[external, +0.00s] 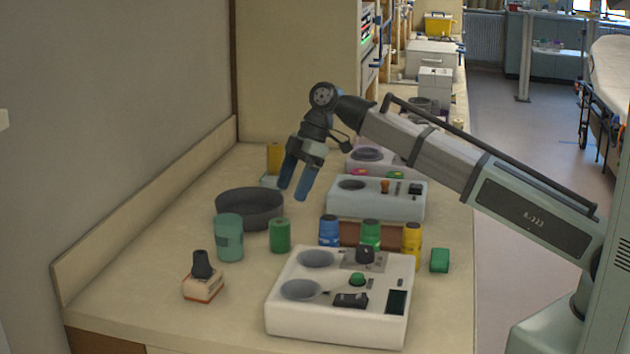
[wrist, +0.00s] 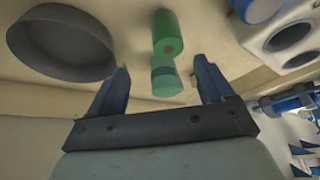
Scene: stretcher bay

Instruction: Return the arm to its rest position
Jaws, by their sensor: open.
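My gripper (external: 292,193) hangs above the counter in the external view, its two blue fingers apart and pointing down. Nothing is held between them. The fingers also show in the wrist view (wrist: 161,68), spread apart. The dark round pan (external: 249,208) is on the counter below and left of the fingertips; it also shows in the wrist view (wrist: 60,42). A green cylinder (external: 280,236) and a teal cup (external: 229,238) stand on the counter nearer the camera. In the wrist view, a green cylinder (wrist: 165,35) and a teal piece (wrist: 165,76) appear beyond the fingers.
A white device (external: 340,320) with round wells is at the front, a pale blue one (external: 375,203) behind it. Blue (external: 329,231), green (external: 370,234) and yellow (external: 411,239) bottles stand between them. A black-topped stamp-like item (external: 203,280) is front left. A wall borders the left.

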